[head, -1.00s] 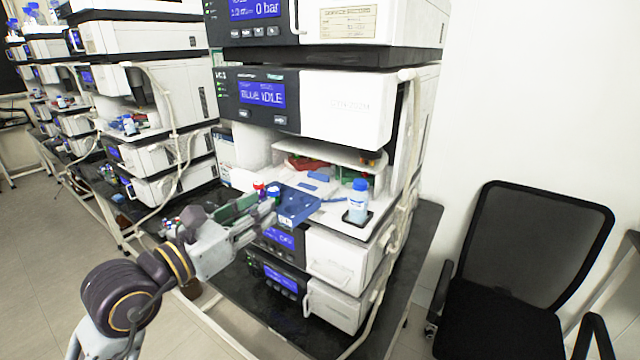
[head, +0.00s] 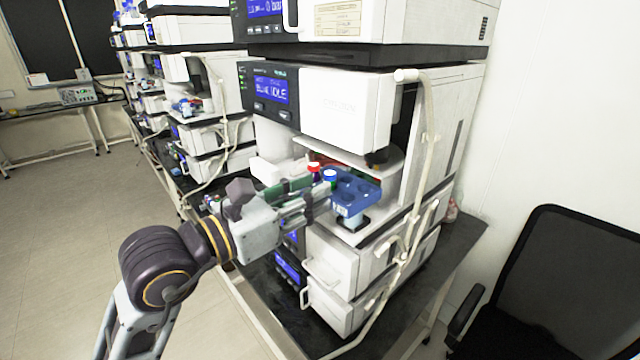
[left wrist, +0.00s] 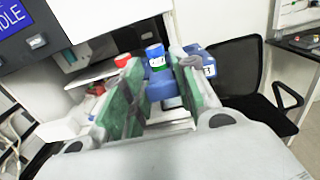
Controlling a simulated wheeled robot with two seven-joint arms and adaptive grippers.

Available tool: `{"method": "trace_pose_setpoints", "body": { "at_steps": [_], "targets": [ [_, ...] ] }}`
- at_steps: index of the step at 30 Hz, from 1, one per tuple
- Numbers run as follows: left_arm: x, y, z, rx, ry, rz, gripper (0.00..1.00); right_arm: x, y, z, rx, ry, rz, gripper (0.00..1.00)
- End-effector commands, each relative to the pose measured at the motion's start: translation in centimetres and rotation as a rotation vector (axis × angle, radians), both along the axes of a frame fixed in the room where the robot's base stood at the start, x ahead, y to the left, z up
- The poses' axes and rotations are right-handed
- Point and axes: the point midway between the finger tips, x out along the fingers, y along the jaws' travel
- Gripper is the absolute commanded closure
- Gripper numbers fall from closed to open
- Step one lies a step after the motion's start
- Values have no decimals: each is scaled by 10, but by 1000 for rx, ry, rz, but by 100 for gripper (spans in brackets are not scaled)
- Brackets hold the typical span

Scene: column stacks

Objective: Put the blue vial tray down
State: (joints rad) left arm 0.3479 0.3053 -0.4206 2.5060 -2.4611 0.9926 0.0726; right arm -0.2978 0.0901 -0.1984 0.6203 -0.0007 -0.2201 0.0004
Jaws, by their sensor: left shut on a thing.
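My left gripper (head: 316,197) is shut on the near side of the blue vial tray (head: 356,187). It holds the tray in front of the open bay of the instrument stack marked BLUE IDLE. The tray has several round wells and a white label on its front. A red-capped vial (head: 313,168) and a blue-capped vial (head: 329,176) stand near the gripped side. The left wrist view shows the blue-capped vial (left wrist: 155,58) beyond the green finger pads, and part of the tray (left wrist: 198,62). The fingers hide the tray's gripped part. I cannot tell whether its underside touches anything. My right gripper is out of view.
The bay's white deck (head: 372,236) extends below the tray. White tubing (head: 425,150) runs down the stack's right side. A black chair (head: 560,270) stands at right. More instrument stacks (head: 190,100) line the left. The floor at left is clear.

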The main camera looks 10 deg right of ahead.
Motion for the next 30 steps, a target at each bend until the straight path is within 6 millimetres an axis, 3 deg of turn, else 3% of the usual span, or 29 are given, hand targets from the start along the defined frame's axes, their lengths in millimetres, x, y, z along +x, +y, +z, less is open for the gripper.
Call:
{"method": "trace_pose_setpoints", "body": {
  "at_steps": [8,13,30],
  "targets": [
    [1,0,0,0,-1,1,100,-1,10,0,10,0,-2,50],
    [12,2,1,1,-2,2,100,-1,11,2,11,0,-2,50],
    [91,10,1,-1,0,2,100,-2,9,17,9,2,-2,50]
  ]
}}
